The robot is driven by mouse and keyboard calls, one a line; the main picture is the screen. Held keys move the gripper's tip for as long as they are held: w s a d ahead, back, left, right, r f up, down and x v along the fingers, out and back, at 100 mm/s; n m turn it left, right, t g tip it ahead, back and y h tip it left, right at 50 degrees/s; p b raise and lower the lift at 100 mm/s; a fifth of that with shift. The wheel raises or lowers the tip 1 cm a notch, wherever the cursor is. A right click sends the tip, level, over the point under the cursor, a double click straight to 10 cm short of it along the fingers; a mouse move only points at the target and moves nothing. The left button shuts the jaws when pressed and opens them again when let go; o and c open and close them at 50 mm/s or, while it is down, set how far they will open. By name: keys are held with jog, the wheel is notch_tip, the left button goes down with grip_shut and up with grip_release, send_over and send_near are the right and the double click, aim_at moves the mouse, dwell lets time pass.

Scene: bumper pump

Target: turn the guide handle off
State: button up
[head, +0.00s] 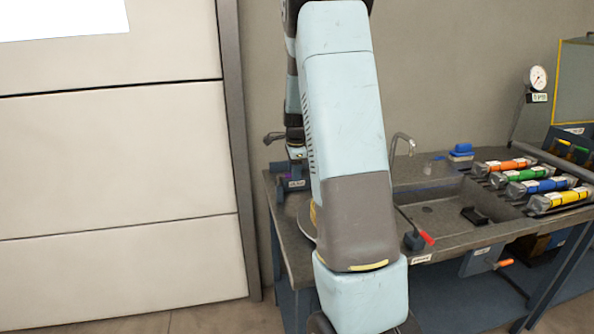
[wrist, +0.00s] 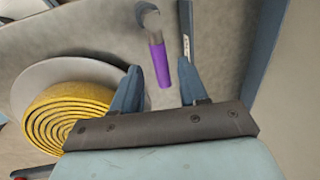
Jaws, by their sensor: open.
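In the wrist view my gripper (wrist: 160,78) is open, with its two blue fingers apart and nothing held. A purple handle (wrist: 160,65) on a grey curved metal end (wrist: 147,16) shows between and just beyond the fingertips. I cannot tell how far below the fingers it lies, and no contact is visible. Nothing readable marks it as the guide handle. My arm hides much of that corner, and my fingers are not clear there.
A yellow coil (wrist: 68,115) on a pale round disc (wrist: 38,73) lies left of my gripper. The bench (head: 465,243) has a sink with a tap (head: 401,142), a red-handled lever (head: 426,238), several coloured cylinders and a gauge (head: 537,78). A wall stands behind.

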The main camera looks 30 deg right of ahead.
jog(key=shift+f, duration=0.1)
grip_shut()
dwell(0.4)
jog(key=shift+s+d, duration=0.1)
jog(key=shift+d, duration=0.3)
